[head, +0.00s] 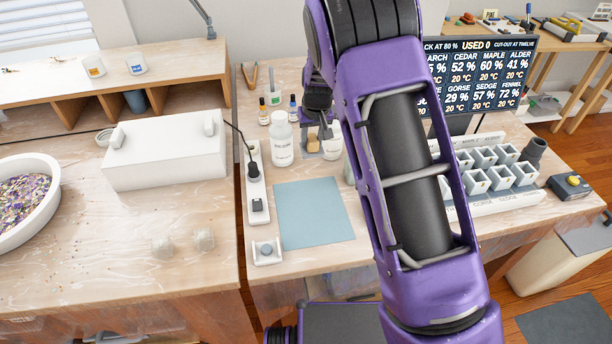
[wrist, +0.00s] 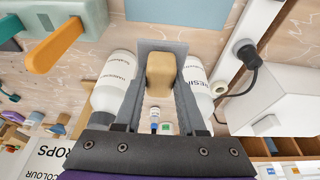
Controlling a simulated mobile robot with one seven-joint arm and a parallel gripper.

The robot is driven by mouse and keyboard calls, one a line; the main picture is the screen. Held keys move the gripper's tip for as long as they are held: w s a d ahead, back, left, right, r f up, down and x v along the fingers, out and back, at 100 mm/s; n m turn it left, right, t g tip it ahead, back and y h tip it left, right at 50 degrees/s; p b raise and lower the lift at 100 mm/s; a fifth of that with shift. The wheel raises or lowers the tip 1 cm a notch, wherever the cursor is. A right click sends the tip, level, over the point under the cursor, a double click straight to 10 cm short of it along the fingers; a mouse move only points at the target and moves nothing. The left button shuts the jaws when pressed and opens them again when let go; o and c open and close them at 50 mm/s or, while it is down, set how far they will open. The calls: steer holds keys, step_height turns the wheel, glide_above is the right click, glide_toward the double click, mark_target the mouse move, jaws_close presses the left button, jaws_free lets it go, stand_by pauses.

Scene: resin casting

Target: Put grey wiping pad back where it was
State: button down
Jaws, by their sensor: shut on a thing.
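My gripper (wrist: 160,88) points down among the bottles at the back of the right-hand bench; in the head view my gripper (head: 313,133) is partly covered by my arm. Its fingers are shut on a tan block (wrist: 160,72), which also shows in the head view (head: 313,143). A flat grey piece (wrist: 165,45) lies against the block's far end; together they look like the grey wiping pad with a tan grip. I cannot tell whether the pad touches the bench. White bottles stand close on both sides, one labelled resin (wrist: 196,82).
The resin bottle (head: 282,143) stands left of my gripper, with small dropper bottles (head: 264,112) behind. A blue-grey mat (head: 313,213) lies clear in front. A power strip (head: 257,190) and white box (head: 166,150) are left. Moulds (head: 486,165) and a screen (head: 478,72) are right.

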steer(key=shift+w+a, duration=0.2)
steer(key=shift+w, duration=0.05)
steer(key=shift+f, duration=0.25)
step_height(320, 180, down, 10)
steer(key=shift+a+r+b, duration=0.1)
steer(key=shift+r+b, duration=0.1)
steer(key=shift+b, duration=0.1)
steer(key=shift+f+b, duration=0.55)
steer(key=shift+f, duration=0.05)
steer(key=c, duration=0.5)
jaws_free()
steer(key=shift+r, duration=0.1)
steer(key=shift+r, duration=0.1)
